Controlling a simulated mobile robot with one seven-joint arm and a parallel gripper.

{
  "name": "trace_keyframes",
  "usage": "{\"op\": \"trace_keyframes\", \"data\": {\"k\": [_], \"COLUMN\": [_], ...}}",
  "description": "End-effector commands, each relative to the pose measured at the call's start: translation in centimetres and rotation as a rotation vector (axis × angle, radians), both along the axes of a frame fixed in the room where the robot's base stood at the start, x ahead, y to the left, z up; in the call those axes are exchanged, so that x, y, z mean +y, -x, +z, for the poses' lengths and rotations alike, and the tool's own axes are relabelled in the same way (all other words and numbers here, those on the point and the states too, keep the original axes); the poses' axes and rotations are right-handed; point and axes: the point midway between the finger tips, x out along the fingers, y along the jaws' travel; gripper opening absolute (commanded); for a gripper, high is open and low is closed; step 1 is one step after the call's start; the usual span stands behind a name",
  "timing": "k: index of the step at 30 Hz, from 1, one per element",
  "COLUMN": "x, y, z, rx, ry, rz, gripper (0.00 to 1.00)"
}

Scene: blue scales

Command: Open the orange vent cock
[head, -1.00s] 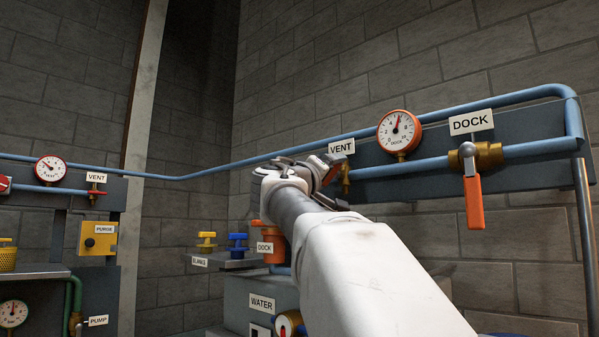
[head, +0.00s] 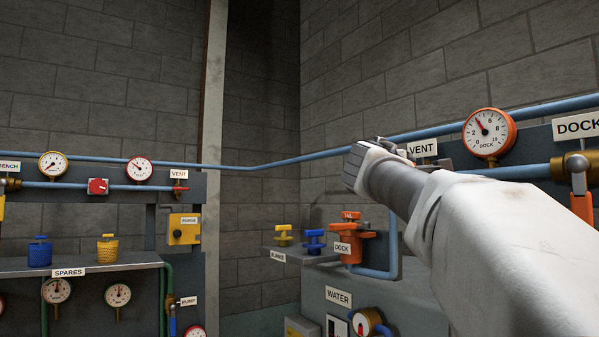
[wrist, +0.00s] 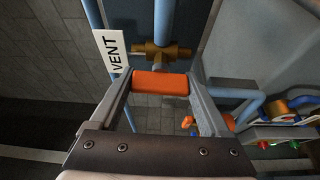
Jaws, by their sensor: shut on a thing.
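The orange vent cock handle (wrist: 160,84) lies crosswise between my gripper's fingers in the wrist view. Its brass body (wrist: 161,53) is just beyond, on a blue pipe. The white VENT sign (wrist: 112,53) hangs to its left. My gripper (wrist: 160,80) is shut on the orange handle, a finger at each end. In the head view the VENT sign (head: 423,147) shows just past my wrist, and my arm hides the cock. The orange-rimmed DOCK gauge (head: 488,133) is right of it, its needle pointing up and left.
A brass valve with an orange lever (head: 582,205) is at the right edge. Below my arm are the orange DOCK fitting (head: 351,242), a blue knob (head: 314,240) and a yellow knob (head: 283,236) on a shelf. Another VENT valve (head: 178,188) is on the left panel.

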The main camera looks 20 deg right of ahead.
Motion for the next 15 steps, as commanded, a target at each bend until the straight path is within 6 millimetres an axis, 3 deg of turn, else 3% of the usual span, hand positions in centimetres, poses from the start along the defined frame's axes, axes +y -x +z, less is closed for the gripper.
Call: {"op": "trace_keyframes", "data": {"k": [15], "x": [-0.03], "y": [0.01], "z": [-0.12], "rx": [0.051], "ry": [0.018], "rz": [-0.002], "gripper": [0.24]}}
